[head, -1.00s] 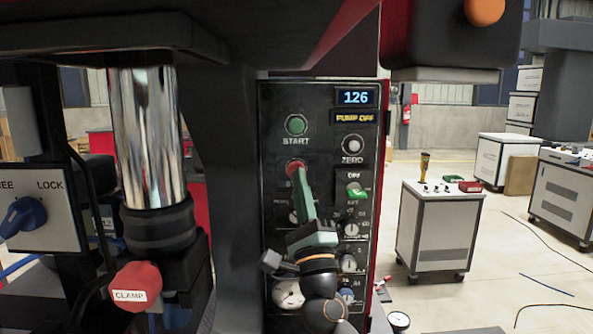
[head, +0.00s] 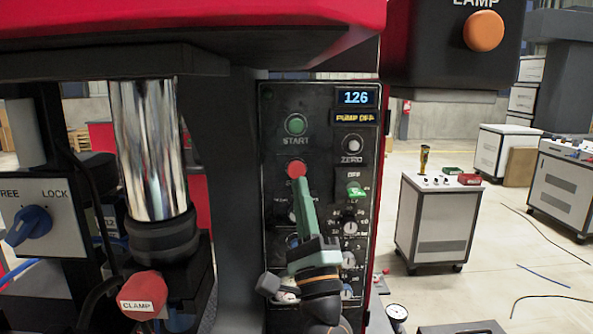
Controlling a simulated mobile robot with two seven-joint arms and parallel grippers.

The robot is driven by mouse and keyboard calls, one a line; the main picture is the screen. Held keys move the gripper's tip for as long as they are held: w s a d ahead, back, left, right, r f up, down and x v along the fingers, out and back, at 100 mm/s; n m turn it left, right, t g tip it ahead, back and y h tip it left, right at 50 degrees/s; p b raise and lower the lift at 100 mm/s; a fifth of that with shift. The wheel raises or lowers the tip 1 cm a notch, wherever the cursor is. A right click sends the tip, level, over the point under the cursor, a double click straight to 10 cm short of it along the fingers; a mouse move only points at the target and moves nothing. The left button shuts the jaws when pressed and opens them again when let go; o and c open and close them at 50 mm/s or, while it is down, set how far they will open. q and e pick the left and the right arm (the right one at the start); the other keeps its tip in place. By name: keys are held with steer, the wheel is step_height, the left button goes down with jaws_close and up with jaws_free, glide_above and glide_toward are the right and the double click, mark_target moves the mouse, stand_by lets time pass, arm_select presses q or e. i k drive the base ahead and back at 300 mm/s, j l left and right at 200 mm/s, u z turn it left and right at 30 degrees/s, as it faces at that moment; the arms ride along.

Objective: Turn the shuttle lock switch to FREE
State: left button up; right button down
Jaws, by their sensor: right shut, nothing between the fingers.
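The shuttle lock switch (head: 28,226) is a blue knob on a pale plate at the left edge of the head view. The plate reads FREE at left and LOCK at right. The knob's grip slants from lower left to upper right; I cannot tell which end is its pointer. My right gripper (head: 299,184) has green fingers, shut and empty, in front of the dark control panel (head: 270,235). Its tips are just below the red button (head: 297,169), far to the right of the switch. Whether they touch the panel is unclear. My left gripper is not in view.
A chrome column (head: 148,150) and a red CLAMP knob (head: 143,294) stand between switch and right gripper. The panel display (head: 356,97) reads 126, with PUMP OFF below. An orange button (head: 482,31) is at upper right. Carts stand behind on open floor.

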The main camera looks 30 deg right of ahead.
mark_target(32, 221)
steer(key=k+j, duration=0.2)
steer(key=k, duration=0.3)
steer(key=k+j, duration=0.15)
steer(key=k, duration=0.3)
